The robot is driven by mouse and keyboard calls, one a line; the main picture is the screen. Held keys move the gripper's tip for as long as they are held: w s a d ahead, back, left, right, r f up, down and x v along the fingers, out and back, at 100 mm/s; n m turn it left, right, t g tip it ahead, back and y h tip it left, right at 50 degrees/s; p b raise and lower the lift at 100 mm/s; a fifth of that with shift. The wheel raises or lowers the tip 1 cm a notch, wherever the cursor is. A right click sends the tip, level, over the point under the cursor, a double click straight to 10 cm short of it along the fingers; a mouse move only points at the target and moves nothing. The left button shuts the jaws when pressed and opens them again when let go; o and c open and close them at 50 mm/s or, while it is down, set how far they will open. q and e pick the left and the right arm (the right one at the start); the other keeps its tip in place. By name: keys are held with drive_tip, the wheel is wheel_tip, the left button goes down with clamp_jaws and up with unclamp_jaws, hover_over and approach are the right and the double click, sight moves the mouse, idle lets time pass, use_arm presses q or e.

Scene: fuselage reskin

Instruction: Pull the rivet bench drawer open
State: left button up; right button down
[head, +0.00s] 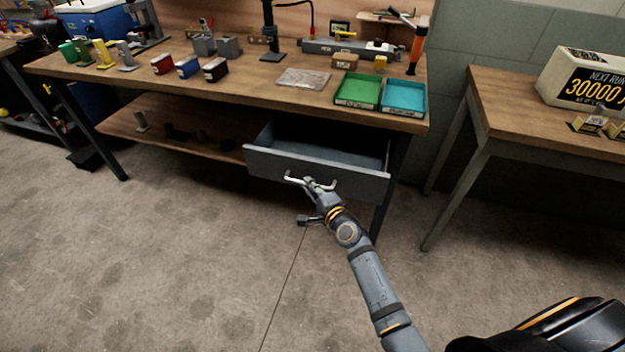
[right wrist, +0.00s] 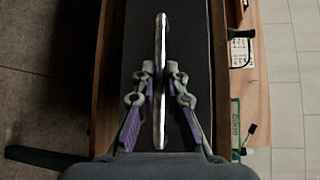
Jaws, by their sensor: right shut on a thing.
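The rivet bench drawer (head: 263,164) is grey and stands pulled out from under the right part of the wooden bench, its empty inside showing from above. Its pale bar handle (head: 293,180) is on the front face. My right gripper (head: 318,187) is at the handle, shut on it. In the right wrist view the handle (right wrist: 162,60) runs between the two fingers of the gripper (right wrist: 160,85), with the dark drawer front (right wrist: 200,40) behind. My left gripper does not show.
The bench top (head: 240,85) carries a green tray (head: 357,104), a teal tray (head: 404,112), small coloured bins and tools. A lower shelf (head: 190,128) is left of the drawer. A second table (head: 500,100) stands at the right. The floor in front is clear.

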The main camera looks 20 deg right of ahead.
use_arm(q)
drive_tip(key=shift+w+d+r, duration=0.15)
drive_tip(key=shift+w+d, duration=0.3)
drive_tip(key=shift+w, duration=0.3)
use_arm(e)
drive_tip(key=shift+s+a, duration=0.45)
drive_tip(key=shift+s, duration=0.2)
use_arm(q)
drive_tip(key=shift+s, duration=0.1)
use_arm(e)
drive_tip(key=c, duration=1.4)
unclamp_jaws()
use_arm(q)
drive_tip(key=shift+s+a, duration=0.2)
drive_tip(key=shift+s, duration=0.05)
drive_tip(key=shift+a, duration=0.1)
